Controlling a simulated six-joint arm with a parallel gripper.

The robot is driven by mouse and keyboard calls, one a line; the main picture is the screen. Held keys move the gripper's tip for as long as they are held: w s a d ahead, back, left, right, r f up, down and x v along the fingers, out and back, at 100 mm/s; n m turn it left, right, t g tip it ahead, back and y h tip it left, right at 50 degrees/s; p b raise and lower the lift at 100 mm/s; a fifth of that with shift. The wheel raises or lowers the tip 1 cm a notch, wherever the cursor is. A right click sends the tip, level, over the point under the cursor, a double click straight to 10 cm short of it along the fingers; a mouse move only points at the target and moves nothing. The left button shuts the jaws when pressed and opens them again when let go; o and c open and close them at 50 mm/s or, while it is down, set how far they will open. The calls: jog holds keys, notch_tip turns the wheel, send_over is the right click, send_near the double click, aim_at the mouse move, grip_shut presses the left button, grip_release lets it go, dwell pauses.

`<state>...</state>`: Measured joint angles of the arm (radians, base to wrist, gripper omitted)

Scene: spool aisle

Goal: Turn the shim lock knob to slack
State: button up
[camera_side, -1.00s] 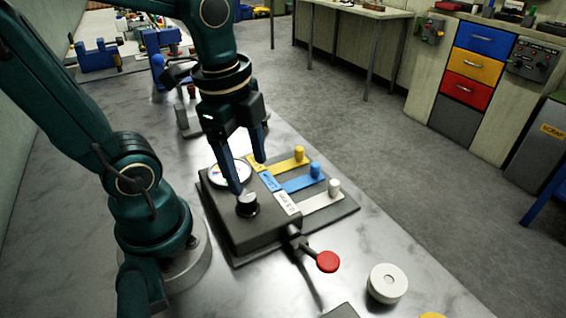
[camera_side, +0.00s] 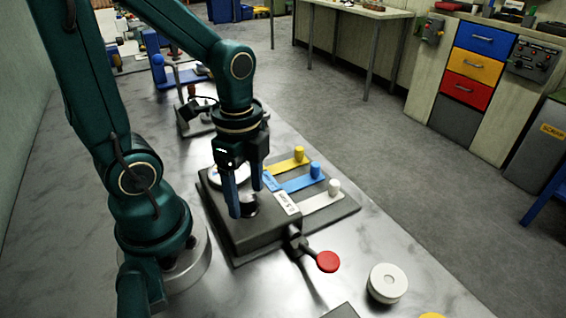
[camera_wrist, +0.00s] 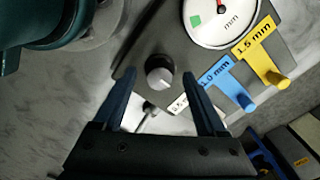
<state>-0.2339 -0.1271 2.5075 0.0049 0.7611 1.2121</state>
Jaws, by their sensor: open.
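The shim lock knob (camera_side: 249,207) is a small black knob on the dark grey shim block (camera_side: 265,232). In the wrist view the knob (camera_wrist: 159,73) shows a light grey face and sits ahead of the fingertips, between their lines. My gripper (camera_side: 246,202) is open, pointing down over the block, with its fingers to either side of the knob in the side view. In the wrist view my gripper (camera_wrist: 158,84) holds nothing between its fingers. Whether a finger touches the knob I cannot tell. The knob's setting marks are not legible.
A dial gauge (camera_wrist: 222,18) stands beside the knob. Yellow (camera_side: 299,155), blue (camera_side: 315,171) and white (camera_side: 334,187) shim tabs stick out at right. A red-ended lever (camera_side: 327,262) juts from the front, with a white round spool (camera_side: 387,283) farther right.

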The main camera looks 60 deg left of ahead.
grip_shut()
jog(key=n, duration=1.5)
jog(key=shift+n, duration=2.4)
